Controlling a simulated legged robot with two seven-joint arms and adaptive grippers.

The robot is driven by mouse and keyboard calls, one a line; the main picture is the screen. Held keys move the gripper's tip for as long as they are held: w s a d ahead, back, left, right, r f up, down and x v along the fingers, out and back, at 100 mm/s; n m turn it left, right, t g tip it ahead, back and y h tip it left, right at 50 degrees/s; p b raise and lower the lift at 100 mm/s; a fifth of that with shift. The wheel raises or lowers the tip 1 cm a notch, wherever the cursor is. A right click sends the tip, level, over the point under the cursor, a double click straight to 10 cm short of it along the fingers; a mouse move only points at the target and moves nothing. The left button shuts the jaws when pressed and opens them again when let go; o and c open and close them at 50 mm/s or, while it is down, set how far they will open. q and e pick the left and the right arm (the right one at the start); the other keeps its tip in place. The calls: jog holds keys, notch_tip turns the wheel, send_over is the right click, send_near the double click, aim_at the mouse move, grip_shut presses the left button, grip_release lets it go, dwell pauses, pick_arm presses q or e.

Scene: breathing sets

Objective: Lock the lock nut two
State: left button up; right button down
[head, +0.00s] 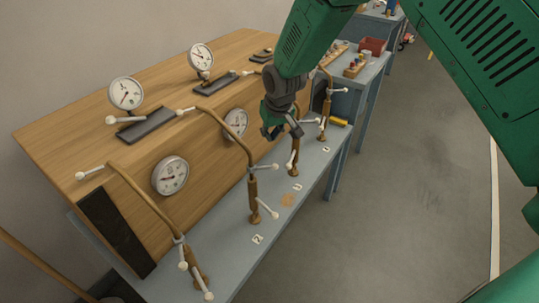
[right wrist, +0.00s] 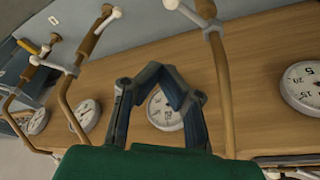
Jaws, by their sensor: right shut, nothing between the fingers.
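Several brown pipes with white-ended handles stand along the grey bench. One pipe (head: 252,185) stands in the middle of the head view, with a white handle (head: 266,208) low on it. Another pipe (head: 294,155) stands behind it, close to my right gripper (head: 283,130). The small bench labels are too small to read surely, so I cannot tell which lock nut is two. My right gripper is shut and empty, in front of the wooden panel. In the right wrist view its fingers (right wrist: 162,75) meet in front of a round gauge (right wrist: 166,110). My left gripper is out of view.
The sloping wooden panel (head: 70,140) carries round gauges (head: 170,175) and dark plates (head: 146,125). A nearer pipe (head: 150,208) stands at the lower left. Another table with a red box (head: 373,46) stands behind. The grey floor (head: 400,190) at right is clear.

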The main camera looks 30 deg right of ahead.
aim_at(275, 167)
jog(key=shift+a+f, duration=0.1)
jog(key=p+x, duration=0.1)
jog(key=x, duration=0.9)
jog(key=s+p, duration=0.1)
jog(key=s, duration=0.3)
jog(key=shift+a+r+p, duration=0.1)
jog(key=shift+r+p, duration=0.25)
jog(key=shift+r, duration=0.05)
